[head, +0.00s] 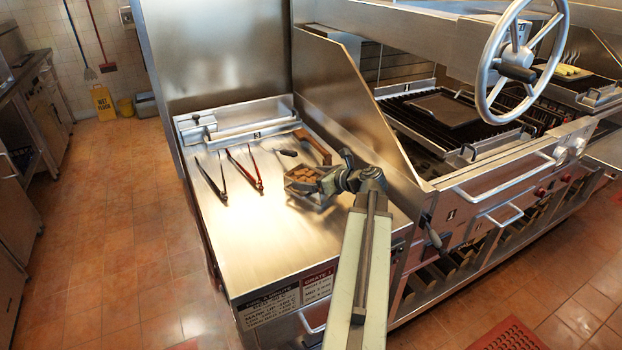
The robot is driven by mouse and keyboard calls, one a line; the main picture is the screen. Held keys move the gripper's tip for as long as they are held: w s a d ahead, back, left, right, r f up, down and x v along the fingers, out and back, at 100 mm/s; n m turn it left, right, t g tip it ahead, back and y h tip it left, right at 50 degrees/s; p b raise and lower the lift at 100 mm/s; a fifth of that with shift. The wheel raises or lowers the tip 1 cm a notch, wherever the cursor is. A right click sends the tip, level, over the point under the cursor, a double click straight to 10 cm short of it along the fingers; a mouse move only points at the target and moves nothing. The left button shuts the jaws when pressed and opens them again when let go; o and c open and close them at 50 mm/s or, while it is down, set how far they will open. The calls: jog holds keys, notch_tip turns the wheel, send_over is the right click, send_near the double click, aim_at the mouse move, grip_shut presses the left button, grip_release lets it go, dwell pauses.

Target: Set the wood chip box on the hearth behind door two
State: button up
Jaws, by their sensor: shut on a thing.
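The wood chip box (296,174) is a small open metal box filled with brown chips. It is at the right part of the steel side counter (255,235). My gripper (318,184) comes in from the right and is shut on the box's right side. I cannot tell whether the box rests on the counter or is slightly above it. The grill front (500,190) to the right has bar handles and small number plates. I cannot clearly make out door two, and no hearth opening shows clearly.
Black tongs (211,178), red tongs (246,170) and a wooden-handled tool (313,146) lie on the counter. A slanted steel panel (350,100) separates the counter from the grill grate (410,118). A large handwheel (515,62) stands above the grill.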

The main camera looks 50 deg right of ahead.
jog(key=o, duration=1.7)
jog(key=shift+w, duration=0.1)
jog(key=shift+s+r+p, duration=0.35)
jog(key=shift+p, duration=0.15)
jog(key=p+v, duration=0.4)
jog(key=v, duration=0.6)
jog(key=shift+s+r, duration=0.2)
jog(key=shift+s, duration=0.4)
jog(key=shift+s+a+f, duration=0.1)
jog(key=shift+s+f, duration=0.1)
jog(key=shift+f, duration=0.1)
jog(key=b+x, duration=0.3)
jog(key=x, duration=0.3)
jog(key=shift+w+f, duration=0.2)
jog(key=shift+w, duration=0.15)
jog(key=b+x, duration=0.1)
jog(key=x, duration=0.1)
jog(key=b+x, duration=0.1)
jog(key=x, duration=0.1)
jog(key=shift+w+f, duration=0.15)
jog(key=shift+f, duration=0.2)
jog(key=shift+w+f, duration=0.1)
jog(key=shift+w, duration=0.3)
